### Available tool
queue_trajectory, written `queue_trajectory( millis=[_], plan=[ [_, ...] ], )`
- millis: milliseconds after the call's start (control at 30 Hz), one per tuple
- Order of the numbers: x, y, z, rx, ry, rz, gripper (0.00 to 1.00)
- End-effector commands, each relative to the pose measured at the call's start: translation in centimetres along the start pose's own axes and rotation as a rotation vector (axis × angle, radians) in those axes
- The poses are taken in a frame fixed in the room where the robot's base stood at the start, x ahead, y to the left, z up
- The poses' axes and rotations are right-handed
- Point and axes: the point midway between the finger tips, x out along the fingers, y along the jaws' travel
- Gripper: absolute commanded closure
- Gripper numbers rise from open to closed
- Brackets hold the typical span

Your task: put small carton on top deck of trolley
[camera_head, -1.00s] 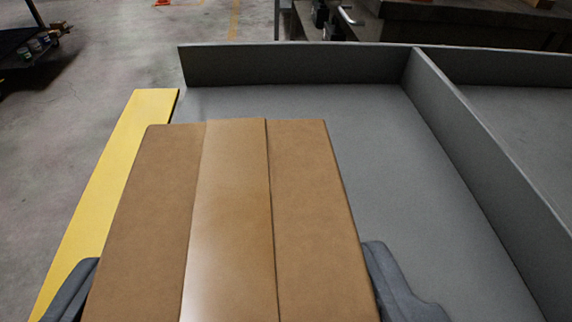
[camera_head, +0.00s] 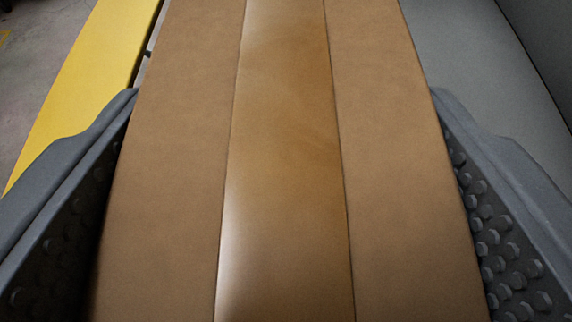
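The small carton (camera_head: 285,150) is brown with a lighter, shiny tape strip along its top. It fills the middle of the view and runs out at the top and bottom edges. I cannot tell from this view whether the grey surface beneath is part of the trolley.
A grey flat surface (camera_head: 455,50) lies beyond the carton on the right, with a darker wall at the far right edge. A yellow strip (camera_head: 85,75) runs along the left, with bare concrete floor (camera_head: 20,75) outside it.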

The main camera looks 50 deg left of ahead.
Motion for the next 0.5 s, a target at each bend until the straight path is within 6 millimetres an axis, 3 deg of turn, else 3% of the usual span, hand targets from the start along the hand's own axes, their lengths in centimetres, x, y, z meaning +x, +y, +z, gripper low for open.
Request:
queue_trajectory(
  millis=[267, 300, 367, 500],
  plan=[
    [0.05, -0.03, 0.08, -0.002, 0.001, 0.000, 0.69],
    [0.03, -0.04, 0.03, -0.002, 0.001, 0.000, 0.24],
    [0.03, -0.05, 0.01, -0.002, 0.001, 0.000, 0.10],
    [0.03, -0.07, 0.02, -0.002, 0.001, -0.001, 0.10]
  ],
)
